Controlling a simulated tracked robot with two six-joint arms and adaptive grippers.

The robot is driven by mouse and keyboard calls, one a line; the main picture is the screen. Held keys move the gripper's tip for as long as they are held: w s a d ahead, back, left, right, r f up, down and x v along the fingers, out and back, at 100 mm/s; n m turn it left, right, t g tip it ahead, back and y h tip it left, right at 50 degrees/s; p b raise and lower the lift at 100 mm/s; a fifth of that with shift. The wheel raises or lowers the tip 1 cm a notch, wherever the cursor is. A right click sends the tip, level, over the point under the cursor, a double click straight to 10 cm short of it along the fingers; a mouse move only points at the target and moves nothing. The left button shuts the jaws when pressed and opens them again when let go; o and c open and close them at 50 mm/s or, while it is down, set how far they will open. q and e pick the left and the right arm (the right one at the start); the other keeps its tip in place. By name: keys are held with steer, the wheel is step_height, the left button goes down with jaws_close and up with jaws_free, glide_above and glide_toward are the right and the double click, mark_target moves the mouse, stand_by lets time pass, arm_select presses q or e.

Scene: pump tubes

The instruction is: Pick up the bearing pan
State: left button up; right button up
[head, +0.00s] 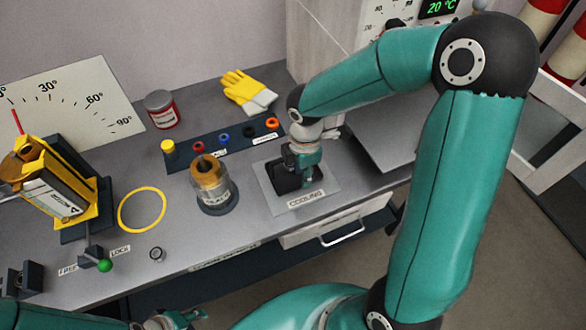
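A small black pan-like object, which looks like the bearing pan (285,180), sits on the grey plate labelled COOLING (318,200). My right gripper (303,168) points down at its back right side, and the gripper hides part of it. I cannot tell whether the fingers touch or hold it. Whether a bearing lies inside it is too small to tell. My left gripper (180,319) is at the bottom edge of the view, in front of the bench and far from the pan. It is partly cut off, and its fingers are not clear.
Left of the plate stands a metal cylinder with a copper-coloured top (213,185). Behind are a dark rack with coloured rings (225,142), yellow gloves (245,90) and a red-grey can (160,108). A yellow tilting fixture (55,185) and yellow ring (142,210) are at left.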

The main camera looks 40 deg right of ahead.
mark_target(283, 181)
steer(key=f, duration=0.4)
steer(key=shift+w+f, duration=0.25)
steer(key=shift+f, duration=0.15)
jaws_close()
steer(key=shift+r, duration=0.1)
